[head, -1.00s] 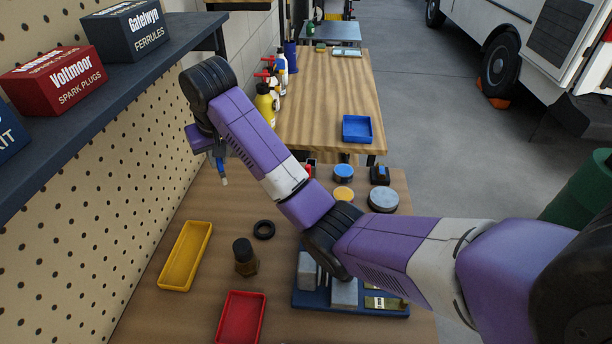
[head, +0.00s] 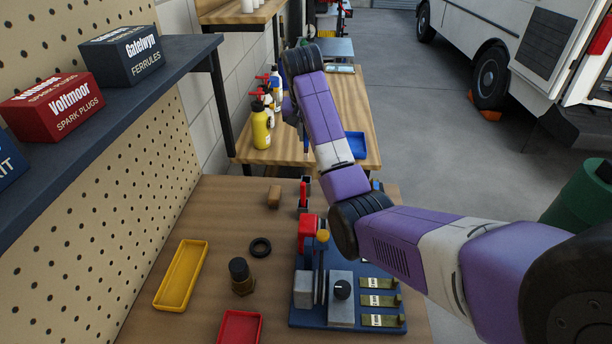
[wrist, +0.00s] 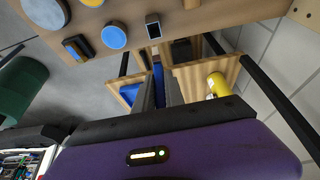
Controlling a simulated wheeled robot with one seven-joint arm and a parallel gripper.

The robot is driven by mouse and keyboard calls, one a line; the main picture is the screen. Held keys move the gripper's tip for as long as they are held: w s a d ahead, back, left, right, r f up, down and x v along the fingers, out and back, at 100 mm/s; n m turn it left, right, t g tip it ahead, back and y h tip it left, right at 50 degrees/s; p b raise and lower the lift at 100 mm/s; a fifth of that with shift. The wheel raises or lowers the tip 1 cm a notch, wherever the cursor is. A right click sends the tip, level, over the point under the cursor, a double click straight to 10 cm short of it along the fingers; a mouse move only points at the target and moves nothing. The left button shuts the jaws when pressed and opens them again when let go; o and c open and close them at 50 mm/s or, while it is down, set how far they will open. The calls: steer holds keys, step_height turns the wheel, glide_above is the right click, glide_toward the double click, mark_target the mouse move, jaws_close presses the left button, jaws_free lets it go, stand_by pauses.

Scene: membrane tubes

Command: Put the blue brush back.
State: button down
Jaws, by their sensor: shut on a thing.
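My gripper (wrist: 160,92) is shut on the blue brush (wrist: 158,76). In the wrist view a narrow blue part of the brush shows between the two grey fingers. The fingers are mostly hidden there by my own arm, and the brush's tip cannot be made out.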

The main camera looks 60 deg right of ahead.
mark_target(305, 151)
step_height(305, 151, down, 14)
steer(key=shift+r+p, duration=0.15)
steer(key=shift+p, duration=0.75)
steer(key=c, duration=1.4)
jaws_free()
steer(key=b+v, duration=0.1)
steer(key=v, duration=1.1)
steer(key=shift+a, duration=0.1)
steer(key=shift+s, duration=0.1)
